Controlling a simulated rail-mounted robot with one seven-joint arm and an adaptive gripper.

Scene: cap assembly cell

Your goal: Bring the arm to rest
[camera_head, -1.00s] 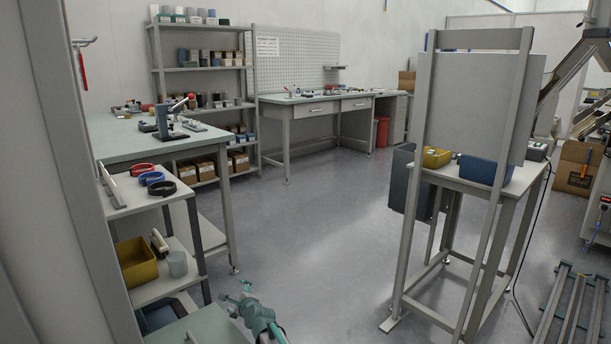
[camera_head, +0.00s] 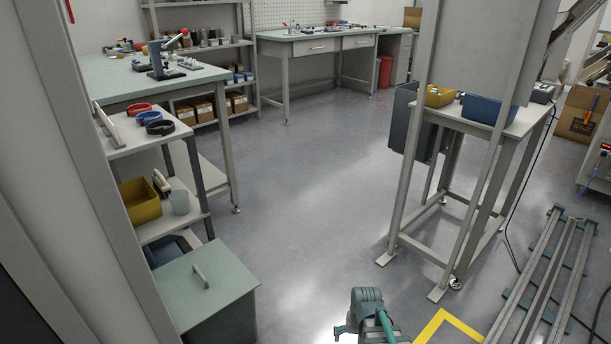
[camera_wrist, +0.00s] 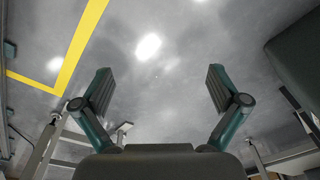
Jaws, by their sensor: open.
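My gripper (camera_wrist: 158,92) shows in the wrist view with its two fingers spread wide apart. It is open, and nothing is between the fingers. In the head view, part of my arm shows at the bottom, right of centre, over clear floor. The fingertips cannot be made out there.
A green-lidded cabinet (camera_head: 215,285) stands at lower left, below a shelf rack with a yellow bin (camera_head: 140,202). A stand with a blue bin (camera_head: 482,109) is at right. Metal rails (camera_head: 540,285) lie at lower right near yellow floor tape (camera_head: 440,318). The middle floor is clear.

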